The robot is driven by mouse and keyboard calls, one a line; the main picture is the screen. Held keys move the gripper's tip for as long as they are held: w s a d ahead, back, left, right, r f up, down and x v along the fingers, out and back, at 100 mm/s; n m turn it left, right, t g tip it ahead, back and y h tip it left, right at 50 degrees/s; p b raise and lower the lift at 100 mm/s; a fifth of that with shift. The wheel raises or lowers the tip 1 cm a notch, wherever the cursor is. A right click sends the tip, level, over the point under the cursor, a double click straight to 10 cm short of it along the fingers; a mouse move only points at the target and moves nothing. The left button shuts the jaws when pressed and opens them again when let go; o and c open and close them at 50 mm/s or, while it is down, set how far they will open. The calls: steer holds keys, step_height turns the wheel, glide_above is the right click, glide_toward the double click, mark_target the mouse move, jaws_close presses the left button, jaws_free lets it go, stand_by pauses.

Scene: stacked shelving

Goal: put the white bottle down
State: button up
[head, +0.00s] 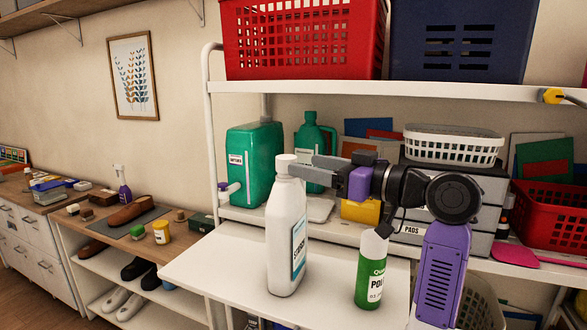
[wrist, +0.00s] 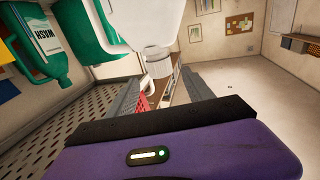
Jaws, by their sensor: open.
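The white bottle (head: 286,240) stands upright on a white pull-out board (head: 215,262), its label facing right. My gripper (head: 303,168) is level with the bottle's cap, its fingers pointing left towards the cap from the right. In the wrist view the bottle (wrist: 150,22) hangs in from the top, with its cap end between and beyond the two spread fingers (wrist: 157,88). The fingers are open. I cannot tell whether either one touches the cap.
A green bottle with a white cap (head: 370,272) stands on the board, right of the white bottle. Behind are a green canister (head: 254,162), a green jug (head: 314,142) and a white basket (head: 452,146). A shelf edge (head: 400,88) runs above my arm.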

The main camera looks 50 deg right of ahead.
steer(key=s, duration=0.4)
steer(key=shift+s+d+b, duration=0.2)
steer(key=shift+s+b, duration=0.15)
steer(key=shift+s, duration=0.05)
